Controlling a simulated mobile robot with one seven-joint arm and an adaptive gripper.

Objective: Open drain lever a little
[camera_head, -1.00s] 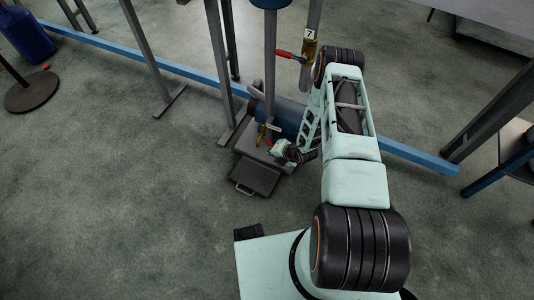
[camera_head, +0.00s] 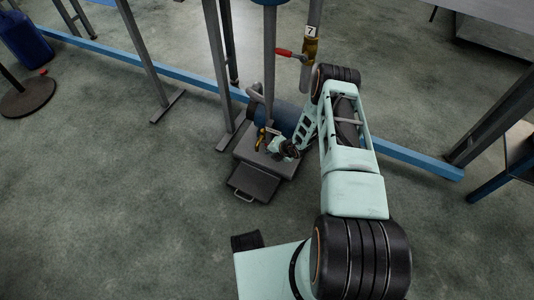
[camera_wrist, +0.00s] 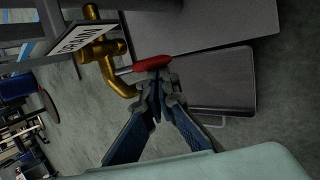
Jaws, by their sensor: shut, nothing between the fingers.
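The drain valve is a brass tap with a red-handled lever (camera_wrist: 152,64), beside a white DRAIN label (camera_wrist: 82,36) in the wrist view. In the head view the brass tap (camera_head: 260,143) is small, low on the vertical pipe. My gripper (camera_wrist: 156,82) has its fingertips together at the red lever, on the side nearer the wrist camera. They appear to touch or nearly touch it; contact cannot be told for sure. Nothing shows between the fingers. In the head view my wrist (camera_head: 283,147) is just right of the tap, and the fingertips are too small to make out.
A grey box with a pulled-out tray (camera_head: 252,183) stands below the tap. Another red-handled valve (camera_head: 290,53), labelled 7, is higher on a pipe. Grey frame legs (camera_head: 145,55) and a blue floor beam (camera_head: 185,73) surround the spot. Open floor lies at left.

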